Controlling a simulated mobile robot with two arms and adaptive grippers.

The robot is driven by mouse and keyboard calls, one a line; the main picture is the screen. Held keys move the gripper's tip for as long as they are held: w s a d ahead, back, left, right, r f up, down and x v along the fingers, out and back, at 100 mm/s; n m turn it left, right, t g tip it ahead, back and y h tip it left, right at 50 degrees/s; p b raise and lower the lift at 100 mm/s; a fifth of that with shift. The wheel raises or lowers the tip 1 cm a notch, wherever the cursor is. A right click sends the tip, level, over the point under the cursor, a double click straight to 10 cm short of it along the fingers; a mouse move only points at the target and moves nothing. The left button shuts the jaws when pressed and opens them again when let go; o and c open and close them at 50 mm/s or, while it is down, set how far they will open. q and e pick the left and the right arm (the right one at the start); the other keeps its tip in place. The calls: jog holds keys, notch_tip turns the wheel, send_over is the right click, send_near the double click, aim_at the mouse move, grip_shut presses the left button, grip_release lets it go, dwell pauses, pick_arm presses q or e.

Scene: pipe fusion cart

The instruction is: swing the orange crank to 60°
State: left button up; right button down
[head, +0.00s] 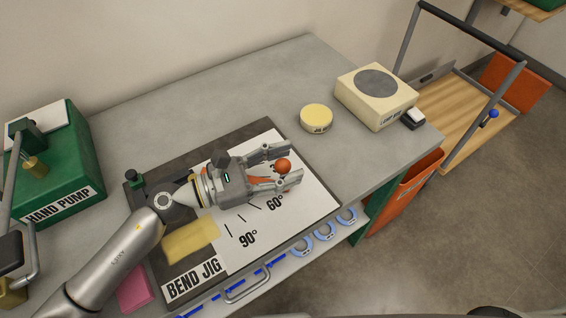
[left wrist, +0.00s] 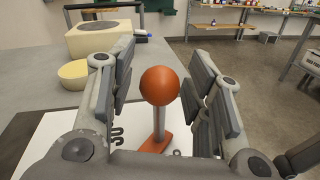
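The orange crank has a round orange ball knob (head: 283,166) on a post. It sits over the white angle sheet of the bend jig (head: 245,232), near the partly hidden 30° mark and the 60° mark (head: 275,203). My left gripper (head: 283,166) is open, with its fingers on either side of the knob. In the left wrist view, the knob (left wrist: 159,86) stands upright between the fingers, with a visible gap on both sides. The crank's orange arm (left wrist: 155,142) shows below it. My gripper hides much of the crank and its pivot. My right gripper is not in view.
A yellow round tin (head: 317,118) and a cream box with a grey disc (head: 376,95) stand at the back right. The green hand pump (head: 62,165) is at the left. A yellow block (head: 190,240) lies on the jig.

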pick_arm(q)
jog(key=v, duration=1.2)
dwell(0.6)
